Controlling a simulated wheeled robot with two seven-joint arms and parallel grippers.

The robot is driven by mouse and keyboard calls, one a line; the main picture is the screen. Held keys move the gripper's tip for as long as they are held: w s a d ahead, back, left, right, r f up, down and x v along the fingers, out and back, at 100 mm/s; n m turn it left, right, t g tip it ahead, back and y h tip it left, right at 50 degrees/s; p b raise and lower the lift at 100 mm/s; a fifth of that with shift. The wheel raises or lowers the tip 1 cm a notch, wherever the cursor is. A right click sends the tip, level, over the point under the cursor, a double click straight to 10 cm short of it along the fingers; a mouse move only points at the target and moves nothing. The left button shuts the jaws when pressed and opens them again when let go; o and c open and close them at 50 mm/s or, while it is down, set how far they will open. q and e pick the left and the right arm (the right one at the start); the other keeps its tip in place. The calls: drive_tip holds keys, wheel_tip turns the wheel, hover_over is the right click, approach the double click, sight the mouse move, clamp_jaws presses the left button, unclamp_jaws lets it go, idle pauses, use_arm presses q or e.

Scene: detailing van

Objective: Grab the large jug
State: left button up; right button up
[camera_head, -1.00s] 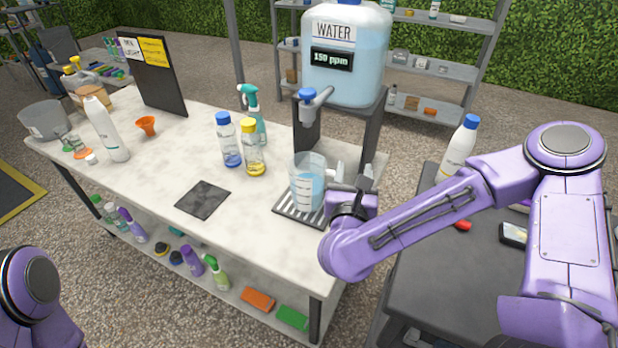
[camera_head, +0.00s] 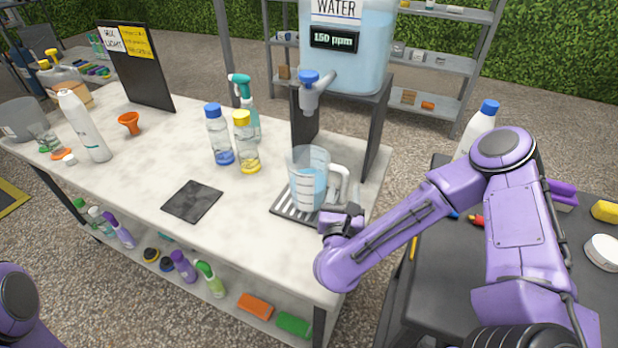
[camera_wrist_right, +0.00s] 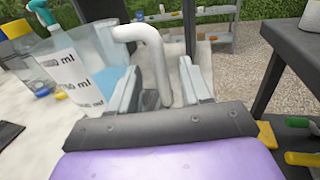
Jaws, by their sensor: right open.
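The large jug (camera_head: 307,181) is a clear measuring jug with blue-tinted liquid and a pale handle. It stands upright on the striped drip tray (camera_head: 283,208) under the water tap. My right gripper (camera_head: 345,212) is at the handle side of the jug. In the right wrist view the jug (camera_wrist_right: 88,72) is at the left, and its handle (camera_wrist_right: 157,62) stands between the two fingers of my right gripper (camera_wrist_right: 165,85). The fingers are apart, with gaps beside the handle. My left gripper is out of view; only part of my left arm shows.
The water tank (camera_head: 350,45) and its blue-topped tap (camera_head: 311,90) are above and behind the jug. Two capped bottles and a teal spray bottle (camera_head: 243,105) stand to its left. A dark mat (camera_head: 192,201) lies on the bench. A dark cart (camera_head: 455,262) is at the right.

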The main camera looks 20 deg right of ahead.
sight(344, 185)
drive_tip(key=p+x, duration=0.1)
drive_tip(key=x, duration=0.4)
drive_tip(key=shift+w+r+p, duration=0.1)
drive_tip(key=shift+p, duration=0.2)
drive_tip(key=shift+w+d, duration=0.2)
clamp_jaws()
drive_tip(key=shift+a, duration=0.1)
